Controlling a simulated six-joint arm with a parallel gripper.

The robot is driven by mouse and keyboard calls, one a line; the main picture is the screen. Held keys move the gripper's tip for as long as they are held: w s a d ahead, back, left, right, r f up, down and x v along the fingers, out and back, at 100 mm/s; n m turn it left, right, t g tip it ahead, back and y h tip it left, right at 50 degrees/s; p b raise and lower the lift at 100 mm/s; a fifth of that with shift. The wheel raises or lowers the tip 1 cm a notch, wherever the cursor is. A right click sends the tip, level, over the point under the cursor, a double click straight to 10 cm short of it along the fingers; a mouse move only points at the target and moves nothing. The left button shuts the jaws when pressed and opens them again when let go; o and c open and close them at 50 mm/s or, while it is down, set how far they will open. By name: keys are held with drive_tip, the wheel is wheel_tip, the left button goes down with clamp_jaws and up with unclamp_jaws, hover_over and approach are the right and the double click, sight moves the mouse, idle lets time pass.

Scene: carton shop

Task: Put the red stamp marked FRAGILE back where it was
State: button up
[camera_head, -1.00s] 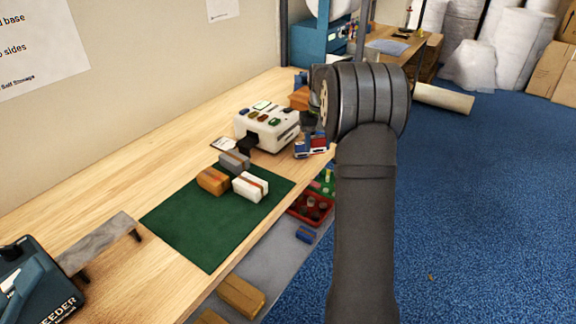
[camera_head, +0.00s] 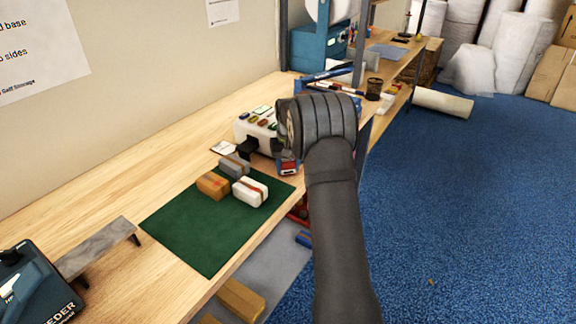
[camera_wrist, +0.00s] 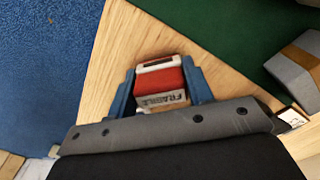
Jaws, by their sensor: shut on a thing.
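The red stamp (camera_wrist: 160,80) has a white label reading FRAGILE and sits between the two blue fingers of my gripper (camera_wrist: 160,72) in the wrist view. My gripper is shut on it. Bare wood bench surface (camera_wrist: 112,60) shows around it; I cannot tell whether the stamp touches the bench. My arm hides most of the gripper and part of the device there.
A green mat (camera_head: 195,240) carries orange (camera_head: 212,186), grey (camera_head: 235,166) and white (camera_head: 249,191) boxes. Several coloured pieces sit on top of the white device. A pen tray-like blue item (camera_head: 328,73) and dark mesh cup (camera_head: 374,88) stand farther back.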

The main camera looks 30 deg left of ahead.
drive_tip(key=shift+f, duration=0.1)
drive_tip(key=o, duration=0.8)
wheel_tip(320, 180, up, 12)
drive_tip(key=shift+r, duration=0.15)
idle(0.3)
wheel_tip(320, 180, down, 12)
drive_tip(key=shift+r, duration=1.95)
